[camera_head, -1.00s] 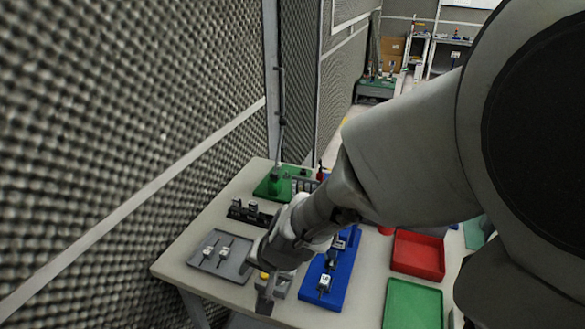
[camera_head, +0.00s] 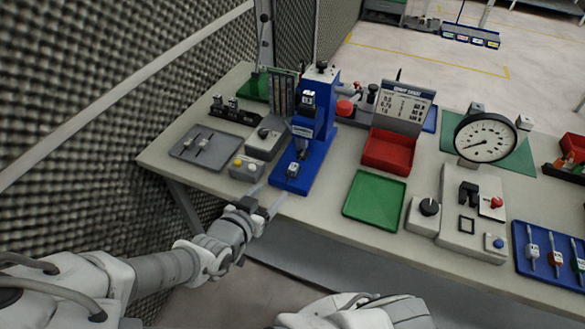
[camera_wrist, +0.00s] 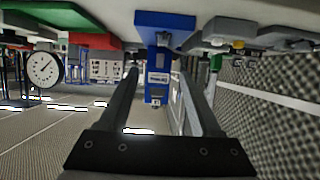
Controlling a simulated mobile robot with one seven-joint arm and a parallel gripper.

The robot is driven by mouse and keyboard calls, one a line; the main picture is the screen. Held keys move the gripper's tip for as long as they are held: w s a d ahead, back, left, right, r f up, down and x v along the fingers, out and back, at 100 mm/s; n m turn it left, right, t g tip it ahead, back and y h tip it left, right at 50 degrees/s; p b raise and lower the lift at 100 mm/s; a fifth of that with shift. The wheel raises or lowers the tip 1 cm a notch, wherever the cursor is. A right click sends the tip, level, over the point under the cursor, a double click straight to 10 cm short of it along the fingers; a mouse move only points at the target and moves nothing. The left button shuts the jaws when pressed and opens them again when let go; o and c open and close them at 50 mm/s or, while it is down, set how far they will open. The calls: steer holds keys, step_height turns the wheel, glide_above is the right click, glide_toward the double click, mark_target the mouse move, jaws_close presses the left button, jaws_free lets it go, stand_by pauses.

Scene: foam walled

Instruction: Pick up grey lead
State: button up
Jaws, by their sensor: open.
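I cannot tell for sure which thing is the grey lead. A grey tray (camera_head: 190,155) at the table's left holds two small pale-and-dark pieces (camera_head: 203,145). A blue tray (camera_head: 524,268) at the right edge holds several lead-like pieces with coloured marks, the leftmost one (camera_head: 532,249) pale. My gripper (camera_head: 268,198) is open and empty at the table's front edge, near the foot of the blue press (camera_head: 318,130) and apart from both trays. The wrist view, upside down, shows my gripper (camera_wrist: 157,75) with its fingers spread, the blue press (camera_wrist: 170,20) beyond.
A control box with yellow button (camera_head: 246,168) stands between grey tray and press. A green tray (camera_head: 375,198), red bin (camera_head: 388,153), knob box (camera_head: 424,213), switch panel (camera_head: 475,220) and round gauge (camera_head: 486,136) fill the table rightward. A textured wall (camera_head: 100,100) borders the left.

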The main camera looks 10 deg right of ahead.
steer(key=b, duration=0.3)
glide_toward(295, 164)
steer(key=shift+x, duration=4.3)
jaws_close()
